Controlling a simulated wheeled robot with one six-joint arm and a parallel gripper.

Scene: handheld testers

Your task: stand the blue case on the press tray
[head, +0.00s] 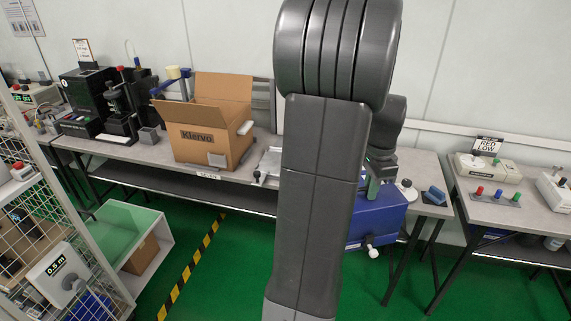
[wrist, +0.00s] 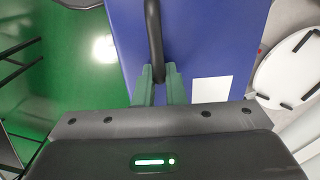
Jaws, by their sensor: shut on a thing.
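The blue case (head: 385,212) hangs in front of the bench's edge, partly hidden by my arm in the head view. My gripper (head: 374,186) is above it. In the wrist view, the green fingers (wrist: 160,88) are shut on the black handle (wrist: 153,40) of the blue case (wrist: 200,45), which has a white label. A black press (head: 122,108) stands at the bench's left end. A light grey plate (head: 268,165) with small knobs lies beside the carton, partly behind my arm. I cannot tell for certain which part is the press tray.
An open carton (head: 208,145) marked Klervo stands on the bench (head: 130,152). A white disc (wrist: 290,70) lies right of the case in the wrist view. A small blue block (head: 434,196) is at the bench's right end. A wire rack (head: 60,190) stands at left.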

